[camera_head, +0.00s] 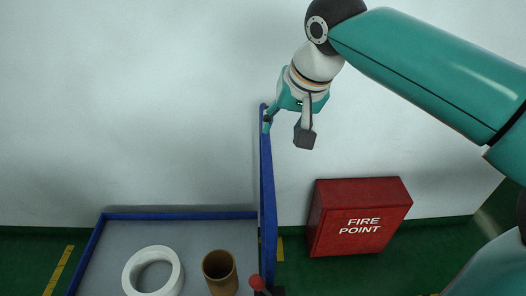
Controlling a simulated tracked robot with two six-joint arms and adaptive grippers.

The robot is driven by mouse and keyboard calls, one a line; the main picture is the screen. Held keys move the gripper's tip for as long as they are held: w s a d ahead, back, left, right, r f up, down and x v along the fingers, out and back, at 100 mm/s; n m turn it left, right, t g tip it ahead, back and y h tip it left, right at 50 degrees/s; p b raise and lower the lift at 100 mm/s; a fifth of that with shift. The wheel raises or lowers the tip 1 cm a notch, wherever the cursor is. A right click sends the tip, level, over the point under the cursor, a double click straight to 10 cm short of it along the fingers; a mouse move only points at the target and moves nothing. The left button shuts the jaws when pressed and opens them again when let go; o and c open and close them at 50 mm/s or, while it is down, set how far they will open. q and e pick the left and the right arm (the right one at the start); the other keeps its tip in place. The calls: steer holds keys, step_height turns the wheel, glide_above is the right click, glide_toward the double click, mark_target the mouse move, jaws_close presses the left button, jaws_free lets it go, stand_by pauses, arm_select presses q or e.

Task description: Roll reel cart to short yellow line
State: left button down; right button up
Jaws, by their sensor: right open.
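The reel cart shows at the bottom left as a grey tray with a blue rim (180,215). A tall blue upright (267,190) rises at its right side. A white ring-shaped reel (133,272) and a brown hollow core (220,286) stand on the tray. My right gripper (286,129) is open near the top of the upright. Its left finger overlaps the upright's top in the picture; I cannot tell whether they touch. A yellow floor line (59,270) lies left of the cart. Another yellow mark (280,248) shows right of the upright, partly hidden. My left gripper is out of view.
A red fire point box (358,215) stands against the pale wall (130,100), right of the cart. Green floor (25,255) is clear to the left. A red knob (257,283) shows at the bottom edge by the cart's right side.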

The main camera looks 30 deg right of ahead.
mark_target(268, 161)
steer(key=x, duration=1)
steer(key=b+x, duration=0.1)
steer(key=x, duration=0.5)
steer(key=shift+s+d+f, duration=0.2)
steer(key=shift+d, duration=0.1)
